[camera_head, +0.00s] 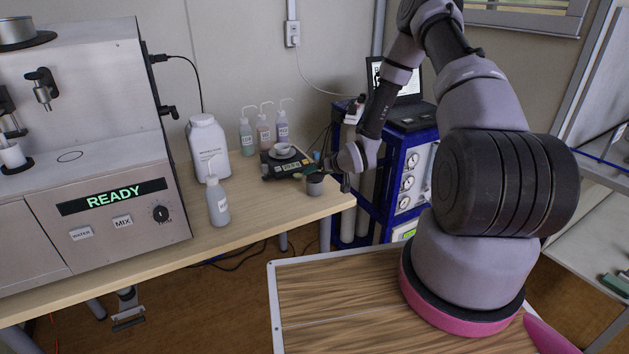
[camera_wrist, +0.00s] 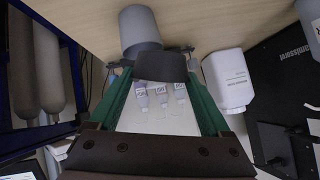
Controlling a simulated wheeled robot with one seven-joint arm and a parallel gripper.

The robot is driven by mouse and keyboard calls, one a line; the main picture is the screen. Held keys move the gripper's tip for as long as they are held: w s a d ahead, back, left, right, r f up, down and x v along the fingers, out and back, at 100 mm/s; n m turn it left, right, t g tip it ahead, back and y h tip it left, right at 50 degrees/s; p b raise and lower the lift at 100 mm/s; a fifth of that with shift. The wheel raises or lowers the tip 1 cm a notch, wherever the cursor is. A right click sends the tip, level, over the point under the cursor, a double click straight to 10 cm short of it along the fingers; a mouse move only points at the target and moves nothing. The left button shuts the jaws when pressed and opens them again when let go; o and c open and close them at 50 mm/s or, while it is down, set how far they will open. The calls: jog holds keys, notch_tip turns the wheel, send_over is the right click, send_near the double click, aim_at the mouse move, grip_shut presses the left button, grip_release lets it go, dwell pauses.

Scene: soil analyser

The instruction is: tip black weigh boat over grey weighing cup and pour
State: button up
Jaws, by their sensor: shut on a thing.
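My gripper (camera_wrist: 161,70) has green fingers and is shut on the black weigh boat (camera_wrist: 161,66), which sits between the fingertips in the wrist view. The grey weighing cup (camera_wrist: 139,27) shows just beyond the boat, and the boat overlaps its near end in the picture.
A white jug (camera_head: 208,150), another bottle (camera_head: 218,203) and the analyser (camera_head: 85,240) reading READY are further left.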

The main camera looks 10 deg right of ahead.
jog(key=shift+s+a+n+t+h, duration=0.15)
jog(key=shift+n+t+h, duration=0.2)
jog(key=shift+t, duration=0.45)
jog(key=shift+r, duration=1.65)
jog(key=shift+r, duration=0.1)
